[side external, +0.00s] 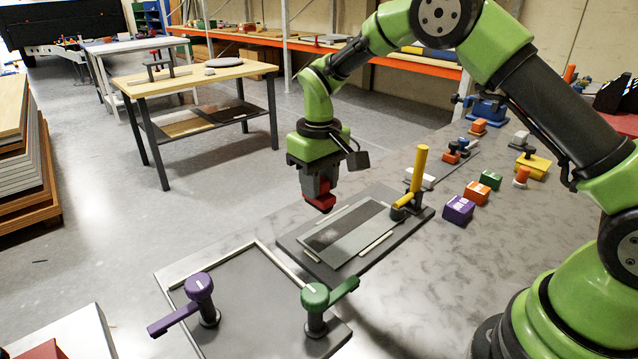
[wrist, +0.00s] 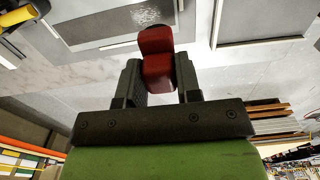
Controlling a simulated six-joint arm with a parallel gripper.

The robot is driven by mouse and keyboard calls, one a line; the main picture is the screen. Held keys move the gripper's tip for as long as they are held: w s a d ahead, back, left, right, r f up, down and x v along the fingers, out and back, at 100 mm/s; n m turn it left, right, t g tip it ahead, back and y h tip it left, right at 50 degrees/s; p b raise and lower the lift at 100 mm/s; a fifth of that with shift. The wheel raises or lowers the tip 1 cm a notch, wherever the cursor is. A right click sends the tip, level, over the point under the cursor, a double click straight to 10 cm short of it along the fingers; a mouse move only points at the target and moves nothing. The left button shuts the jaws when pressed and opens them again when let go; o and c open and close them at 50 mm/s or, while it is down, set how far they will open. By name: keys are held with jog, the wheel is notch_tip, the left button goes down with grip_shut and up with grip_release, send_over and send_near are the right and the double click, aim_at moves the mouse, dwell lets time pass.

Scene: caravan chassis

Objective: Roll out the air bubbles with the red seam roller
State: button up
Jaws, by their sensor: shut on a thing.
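My gripper (side external: 318,190) is shut on the red seam roller (side external: 321,203), at the far edge of the dark board (side external: 300,248). In the wrist view the jaws (wrist: 160,80) close on the red body of the roller (wrist: 156,60) from both sides. A flat grey panel (side external: 365,236) lies on the board, with a darker speckled patch (side external: 330,231) toward its left end. The patch also shows as a speckled area (wrist: 152,13) in the wrist view. The roller appears above the work; whether it touches the panel cannot be told.
A yellow-handled clamp (side external: 417,172) stands at the panel's right end. Pale strips (side external: 376,245) edge the panel. A framed plate with purple (side external: 199,287) and green (side external: 314,296) clamps is in front. Coloured blocks (side external: 459,209) stand at right. Bare bench (side external: 415,265) lies between.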

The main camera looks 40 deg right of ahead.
aim_at(319, 210)
jog(key=shift+f, duration=0.1)
dwell(0.3)
jog(key=shift+f, duration=2.95)
notch_tip(319, 210, down, 2)
jog(key=shift+f, duration=0.1)
jog(key=shift+d, duration=0.8)
jog(key=shift+c, duration=0.2)
jog(key=shift+d, duration=1.1)
jog(key=shift+a, duration=2)
jog(key=shift+r, duration=4.1)
